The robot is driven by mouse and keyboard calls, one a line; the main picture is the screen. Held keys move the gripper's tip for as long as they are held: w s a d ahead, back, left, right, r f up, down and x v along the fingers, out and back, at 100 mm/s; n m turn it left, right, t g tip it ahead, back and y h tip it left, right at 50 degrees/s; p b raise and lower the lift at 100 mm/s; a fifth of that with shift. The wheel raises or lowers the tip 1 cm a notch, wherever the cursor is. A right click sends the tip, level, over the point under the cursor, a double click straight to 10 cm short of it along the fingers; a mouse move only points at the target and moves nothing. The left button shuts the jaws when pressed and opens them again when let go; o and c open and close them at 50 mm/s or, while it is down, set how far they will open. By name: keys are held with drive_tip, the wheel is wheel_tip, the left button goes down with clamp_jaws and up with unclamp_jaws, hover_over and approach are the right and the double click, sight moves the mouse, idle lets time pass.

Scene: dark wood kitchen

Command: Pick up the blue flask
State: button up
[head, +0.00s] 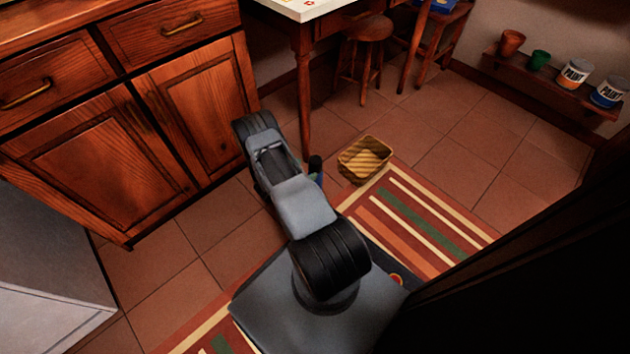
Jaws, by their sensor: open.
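A small upright object with a black top and a bluish side, which looks like the blue flask (318,179), stands on the tiled floor just right of my arm. My arm hides part of its lower left side. It is near the foot of the table leg and left of a yellow basket. My arm reaches up and left from my base, over the floor beside the cabinets. I cannot make out my gripper; its fingers do not show.
The yellow basket (366,158) sits on the floor at the striped rug's (425,215) far edge. Wooden cabinets (120,150) stand left. A stool (366,45) and table leg (302,95) stand behind. A low shelf (545,88) holds pots and paint cans. Floor right of the basket is clear.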

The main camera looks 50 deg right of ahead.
sight(310, 166)
drive_tip(key=b+x, duration=0.3)
drive_tip(key=x, duration=0.3)
drive_tip(key=shift+w+f, duration=0.1)
drive_tip(key=shift+w, duration=0.05)
drive_tip(key=shift+d, duration=0.4)
drive_tip(key=shift+c, duration=0.2)
clamp_jaws()
idle(0.3)
